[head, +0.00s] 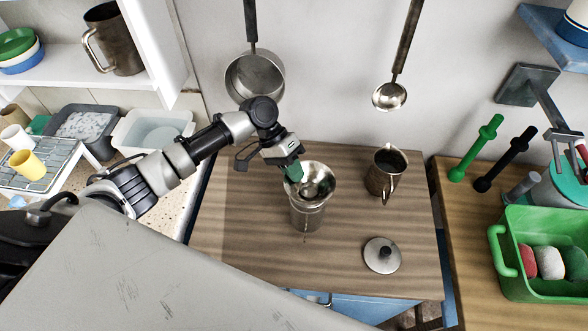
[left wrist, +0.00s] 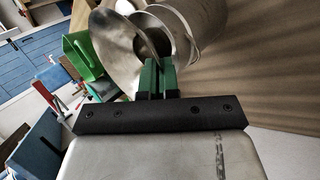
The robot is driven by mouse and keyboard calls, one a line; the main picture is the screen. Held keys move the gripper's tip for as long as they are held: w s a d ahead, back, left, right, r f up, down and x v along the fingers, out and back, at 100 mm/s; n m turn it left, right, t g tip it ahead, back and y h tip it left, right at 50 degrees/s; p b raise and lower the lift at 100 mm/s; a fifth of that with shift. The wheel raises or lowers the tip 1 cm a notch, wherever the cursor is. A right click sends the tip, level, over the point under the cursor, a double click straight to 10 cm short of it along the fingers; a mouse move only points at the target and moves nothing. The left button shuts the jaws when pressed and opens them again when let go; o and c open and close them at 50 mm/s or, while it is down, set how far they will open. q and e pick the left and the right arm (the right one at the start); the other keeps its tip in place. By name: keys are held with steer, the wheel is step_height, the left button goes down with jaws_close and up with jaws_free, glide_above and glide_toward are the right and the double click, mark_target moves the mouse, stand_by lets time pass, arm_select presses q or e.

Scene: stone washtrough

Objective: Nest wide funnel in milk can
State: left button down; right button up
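The wide metal funnel (head: 322,181) is over the mouth of the milk can (head: 306,217), which stands upright on the wooden table. From the head view I cannot tell whether the funnel rests in the can or hangs just above it. My left gripper (head: 293,171) is at the funnel's left rim. In the left wrist view its green fingers (left wrist: 157,77) are close together at the edge of the funnel (left wrist: 112,48) and appear shut on its rim. My right gripper does not show.
A metal pitcher (head: 380,178) stands right of the can, and a round lid (head: 380,256) lies in front of it. A pan (head: 254,78) and a ladle (head: 390,97) hang on the wall behind. A green crate (head: 545,285) stands on the right counter.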

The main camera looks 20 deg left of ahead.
arm_select(q)
steer(key=shift+f, duration=0.45)
steer(key=c, duration=1.3)
jaws_free()
steer(key=shift+s, duration=0.2)
steer(key=shift+f, duration=0.2)
steer(key=shift+c, duration=0.7)
